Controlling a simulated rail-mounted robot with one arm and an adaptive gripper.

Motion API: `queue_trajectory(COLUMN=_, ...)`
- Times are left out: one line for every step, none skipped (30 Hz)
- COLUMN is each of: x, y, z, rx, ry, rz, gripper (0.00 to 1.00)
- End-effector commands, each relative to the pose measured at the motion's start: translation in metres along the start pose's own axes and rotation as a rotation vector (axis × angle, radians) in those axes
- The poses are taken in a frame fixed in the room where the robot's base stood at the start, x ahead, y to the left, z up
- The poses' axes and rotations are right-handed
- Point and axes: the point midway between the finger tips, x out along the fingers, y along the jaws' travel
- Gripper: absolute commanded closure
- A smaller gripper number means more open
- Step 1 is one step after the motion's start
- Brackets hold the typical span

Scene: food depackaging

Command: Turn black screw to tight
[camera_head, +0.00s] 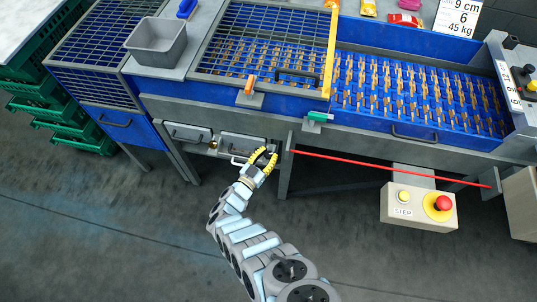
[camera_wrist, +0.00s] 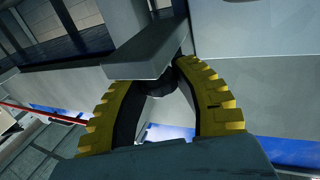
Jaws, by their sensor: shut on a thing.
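My gripper (camera_head: 265,158) has yellow ridged fingers and reaches up to the front of the machine frame, below the blue bed, in the head view. In the wrist view its fingers (camera_wrist: 164,88) close in from both sides on a small dark round part, which looks like the black screw (camera_wrist: 160,82). A grey bracket or plate (camera_wrist: 146,50) sits just above the fingertips and hides part of the screw. The screw is too small and covered in the head view to tell how far it is turned.
Grey drawers with handles (camera_head: 243,147) are just left of my gripper. A red bar (camera_head: 390,167) runs to the right. A control box (camera_head: 418,207) with yellow and red buttons hangs at the right. Green crates (camera_head: 62,115) stand at the left. The floor in front is clear.

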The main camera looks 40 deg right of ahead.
Motion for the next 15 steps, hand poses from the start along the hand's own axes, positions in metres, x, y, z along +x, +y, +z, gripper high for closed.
queue_trajectory(x=-0.0005, y=-0.0016, z=0.001, rx=0.001, ry=-0.001, rz=0.002, gripper=1.0)
queue_trajectory(x=-0.0005, y=-0.0015, z=0.0008, rx=0.001, ry=0.0, rz=0.005, gripper=1.0)
queue_trajectory(x=-0.0004, y=-0.0011, z=0.001, rx=0.001, ry=-0.001, rz=0.01, gripper=1.0)
queue_trajectory(x=-0.0003, y=-0.0008, z=0.0011, rx=0.002, ry=-0.001, rz=0.013, gripper=1.0)
queue_trajectory(x=-0.0003, y=-0.0006, z=0.0011, rx=0.002, ry=-0.001, rz=0.016, gripper=1.0)
queue_trajectory(x=-0.0003, y=-0.0005, z=0.001, rx=0.002, ry=-0.001, rz=0.019, gripper=1.0)
queue_trajectory(x=-0.0005, y=-0.0005, z=0.0011, rx=0.001, ry=-0.001, rz=0.021, gripper=1.0)
queue_trajectory(x=-0.0005, y=-0.0004, z=0.0011, rx=0.001, ry=-0.001, rz=0.024, gripper=1.0)
queue_trajectory(x=-0.0006, y=-0.0003, z=0.0013, rx=0.001, ry=-0.001, rz=0.027, gripper=1.0)
queue_trajectory(x=-0.0006, y=-0.0002, z=0.0013, rx=0.001, ry=-0.001, rz=0.029, gripper=1.0)
queue_trajectory(x=-0.0007, y=-0.0001, z=0.0013, rx=0.001, ry=-0.001, rz=0.031, gripper=1.0)
queue_trajectory(x=-0.0008, y=0.0, z=0.0014, rx=0.001, ry=-0.001, rz=0.033, gripper=1.0)
queue_trajectory(x=-0.0008, y=0.0, z=0.0014, rx=0.001, ry=-0.001, rz=0.035, gripper=1.0)
queue_trajectory(x=-0.0009, y=0.0, z=0.0014, rx=0.001, ry=-0.001, rz=0.037, gripper=1.0)
queue_trajectory(x=-0.0009, y=0.0, z=0.0014, rx=0.001, ry=-0.001, rz=0.038, gripper=1.0)
